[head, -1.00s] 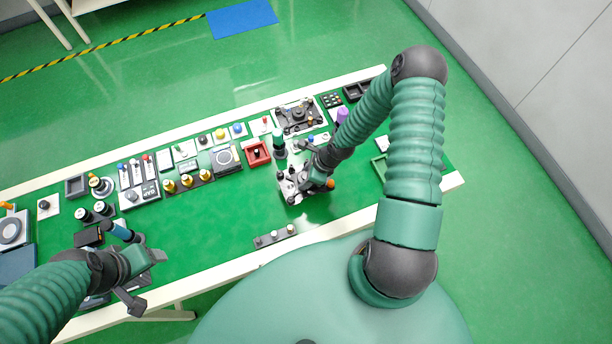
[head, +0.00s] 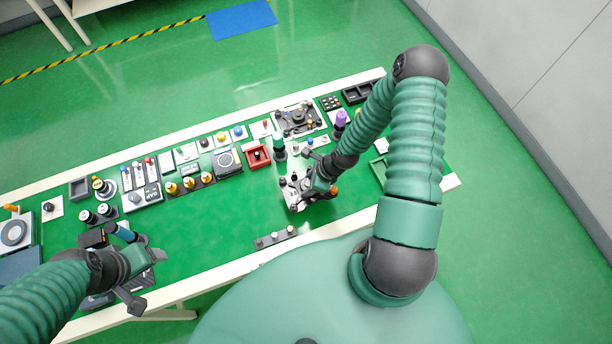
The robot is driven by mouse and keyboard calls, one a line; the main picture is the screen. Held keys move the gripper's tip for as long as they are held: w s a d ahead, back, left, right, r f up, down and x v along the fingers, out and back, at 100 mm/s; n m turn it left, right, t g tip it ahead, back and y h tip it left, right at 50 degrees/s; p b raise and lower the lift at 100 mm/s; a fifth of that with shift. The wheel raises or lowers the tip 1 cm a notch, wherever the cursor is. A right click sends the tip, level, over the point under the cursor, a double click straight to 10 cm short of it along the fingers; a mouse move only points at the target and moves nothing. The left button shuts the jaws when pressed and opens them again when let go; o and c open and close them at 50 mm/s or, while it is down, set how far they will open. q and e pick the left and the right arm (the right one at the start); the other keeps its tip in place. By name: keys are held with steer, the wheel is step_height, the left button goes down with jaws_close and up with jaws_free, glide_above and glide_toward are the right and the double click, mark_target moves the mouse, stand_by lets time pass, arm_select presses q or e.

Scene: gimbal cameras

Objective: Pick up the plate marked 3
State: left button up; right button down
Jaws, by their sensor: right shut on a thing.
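A light plate with several dark knobs (head: 291,200) is at the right gripper on the green table, right of centre. My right gripper (head: 304,194) is shut on it, and the gripper and arm hide part of it. I cannot read a number on this plate, and no mark 3 is legible elsewhere. I cannot tell whether the plate touches the table. My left gripper (head: 146,278) is open, with its fingers spread, over the near left part of the table. Nothing shows between its fingers.
A row of small devices runs along the back of the table. A grey strip with knobs (head: 275,237) lies near the front edge. The centre-left table is clear.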

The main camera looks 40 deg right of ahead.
steer(key=s+a+p, duration=0.1)
steer(key=s+a, duration=0.2)
steer(key=s, duration=0.9)
steer(key=s+a+p, duration=0.1)
steer(key=s+a, duration=0.1)
steer(key=s, duration=1)
steer(key=shift+s+a+p, duration=0.3)
steer(key=shift+a, duration=0.1)
